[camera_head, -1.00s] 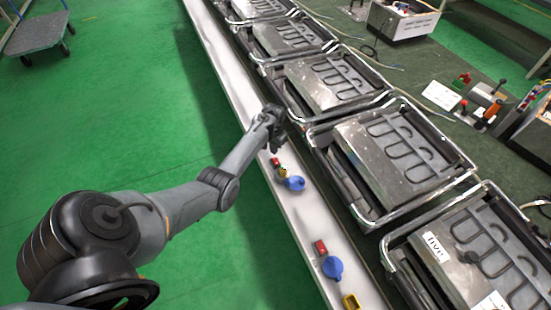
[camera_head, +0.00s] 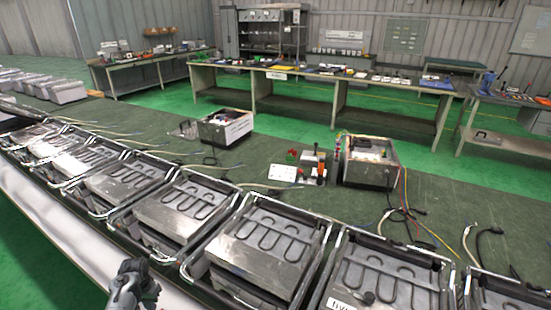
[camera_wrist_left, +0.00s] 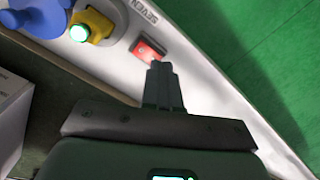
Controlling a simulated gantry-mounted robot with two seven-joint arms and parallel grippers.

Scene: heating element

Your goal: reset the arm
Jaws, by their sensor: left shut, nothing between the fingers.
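My left gripper (camera_head: 137,272) shows at the bottom left of the head view, over the white rail beside the row of metal trays. In the left wrist view its two fingers (camera_wrist_left: 162,78) are pressed together, shut and empty. Their tips are near a red button block (camera_wrist_left: 148,50) on the white rail; I cannot tell whether they touch it. A yellow block with a lit round button (camera_wrist_left: 90,28) and a blue round knob (camera_wrist_left: 40,18) are further left. My right gripper is in neither view.
Metal trays with heating elements (camera_head: 262,252) line the conveyor. Behind them a green bench top holds a red-and-orange switch panel (camera_head: 300,172), an open box with cables (camera_head: 368,163) and a white-sided box (camera_head: 226,128). Workbenches (camera_head: 330,80) stand further back. Green floor (camera_wrist_left: 235,50) lies beside the rail.

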